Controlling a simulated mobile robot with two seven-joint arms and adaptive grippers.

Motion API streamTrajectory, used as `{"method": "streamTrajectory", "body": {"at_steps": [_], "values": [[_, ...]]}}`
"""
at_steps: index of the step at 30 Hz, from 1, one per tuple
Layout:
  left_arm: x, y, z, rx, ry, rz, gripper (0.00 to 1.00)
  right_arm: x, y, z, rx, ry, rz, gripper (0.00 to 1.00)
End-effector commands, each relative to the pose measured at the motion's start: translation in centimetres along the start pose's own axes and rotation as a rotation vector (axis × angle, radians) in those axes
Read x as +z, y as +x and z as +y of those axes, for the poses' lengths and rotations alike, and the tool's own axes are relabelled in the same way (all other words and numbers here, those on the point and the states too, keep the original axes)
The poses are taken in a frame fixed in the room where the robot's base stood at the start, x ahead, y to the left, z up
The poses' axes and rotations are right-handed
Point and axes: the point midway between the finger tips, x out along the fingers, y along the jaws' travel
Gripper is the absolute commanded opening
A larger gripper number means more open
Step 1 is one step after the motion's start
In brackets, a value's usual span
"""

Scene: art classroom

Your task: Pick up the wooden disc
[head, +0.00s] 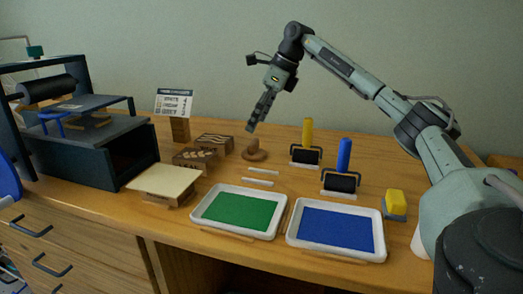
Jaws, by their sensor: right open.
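The wooden disc (254,155), round and brown with a raised knob in its middle, lies flat on the wooden worktop in the middle of the head view. My right gripper (252,126) hangs above it, fingers pointing down and slightly left. It is open and empty, with a clear gap to the disc as seen here. The spread of its fingers is seen from the side. My left gripper is not in view.
Carved blocks (214,142) stand close left of the disc. Yellow-handled (307,132) and blue-handled (343,155) rollers stand to its right. Green (201,208) and blue (378,235) ink trays lie in front. A press (75,150) fills the left side.

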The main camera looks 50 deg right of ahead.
Motion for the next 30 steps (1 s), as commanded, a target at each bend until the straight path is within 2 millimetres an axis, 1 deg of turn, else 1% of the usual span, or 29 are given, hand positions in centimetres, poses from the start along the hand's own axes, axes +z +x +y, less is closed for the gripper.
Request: {"method": "streamTrajectory", "body": {"at_steps": [1,3,5,14,18,21,24,30], "values": [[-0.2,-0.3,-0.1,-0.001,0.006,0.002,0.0,-0.6,-0.1,-0.4,-0.012,0.005,0.021,0.76],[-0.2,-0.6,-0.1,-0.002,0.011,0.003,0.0,-1.3,0.0,-0.8,-0.023,0.009,0.042,0.76],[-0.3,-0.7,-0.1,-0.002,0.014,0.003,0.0,-1.5,0.4,-1.0,-0.026,0.01,0.05,0.76],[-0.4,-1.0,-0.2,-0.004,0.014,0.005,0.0,-1.5,3.7,-1.0,-0.025,0.01,0.05,0.76],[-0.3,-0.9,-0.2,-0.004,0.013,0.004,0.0,-1.2,5.9,-0.9,-0.025,0.01,0.05,0.76],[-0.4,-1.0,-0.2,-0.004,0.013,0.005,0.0,-1.3,7.1,-0.9,-0.025,0.01,0.049,0.76],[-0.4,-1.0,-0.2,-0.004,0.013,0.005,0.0,-1.3,7.7,-1.0,-0.026,0.01,0.047,0.76],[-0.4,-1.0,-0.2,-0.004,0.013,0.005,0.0,-1.3,7.7,-1.0,-0.026,0.01,0.046,0.76]]}}
